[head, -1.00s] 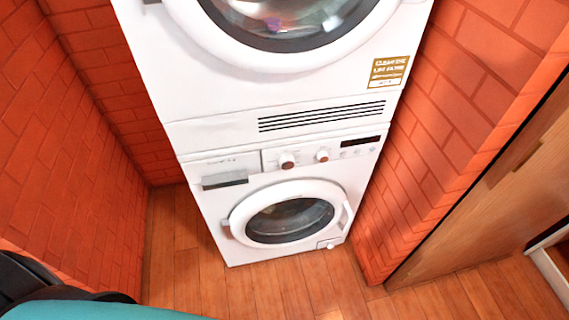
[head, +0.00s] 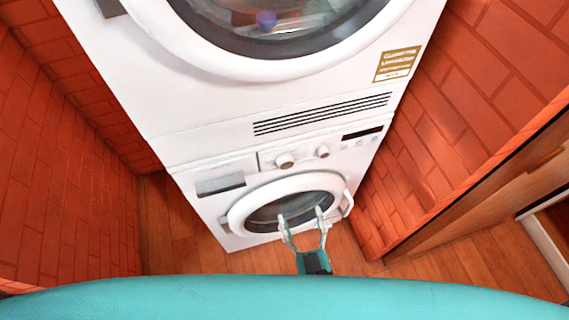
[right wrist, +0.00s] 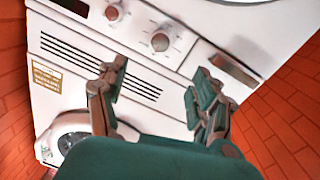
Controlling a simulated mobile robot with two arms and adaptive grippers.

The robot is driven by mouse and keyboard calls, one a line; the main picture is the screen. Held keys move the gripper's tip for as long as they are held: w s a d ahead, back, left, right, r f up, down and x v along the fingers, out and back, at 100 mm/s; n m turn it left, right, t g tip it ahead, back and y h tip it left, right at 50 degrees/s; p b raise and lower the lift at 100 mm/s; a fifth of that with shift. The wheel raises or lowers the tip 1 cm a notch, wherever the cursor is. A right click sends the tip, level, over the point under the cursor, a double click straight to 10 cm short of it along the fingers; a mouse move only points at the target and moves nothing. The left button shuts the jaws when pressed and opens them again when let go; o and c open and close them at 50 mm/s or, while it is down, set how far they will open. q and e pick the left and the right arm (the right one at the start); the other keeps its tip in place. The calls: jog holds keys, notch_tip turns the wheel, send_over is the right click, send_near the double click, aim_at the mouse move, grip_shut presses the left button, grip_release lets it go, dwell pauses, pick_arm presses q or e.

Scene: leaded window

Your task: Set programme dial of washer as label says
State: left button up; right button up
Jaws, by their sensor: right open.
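The white washer (head: 205,220) is the lower of two stacked machines. Its panel carries two round dials, a left one (head: 285,160) and a right one (head: 322,152). In the right wrist view, turned round, the left dial (right wrist: 160,42) has marks around it and the other dial (right wrist: 113,13) is beside it. The dial settings are too small to read. My right gripper (head: 301,214) is open and empty, in front of the washer door in the head view. Its fingers (right wrist: 158,75) appear below the dials in the wrist view, apart from them. My left gripper is out of view.
A gold label (head: 397,64) on the upper machine (head: 130,85) has blurred text. A vent grille (head: 322,113) and a dark display (head: 362,133) are near the dials. Brick walls stand close on both sides. A wooden door (head: 480,215) is at right.

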aim_at(287, 165)
jog(key=p+x, duration=0.1)
jog(key=x, duration=1.3)
jog(key=shift+w, duration=0.35)
jog(key=c, duration=1.2)
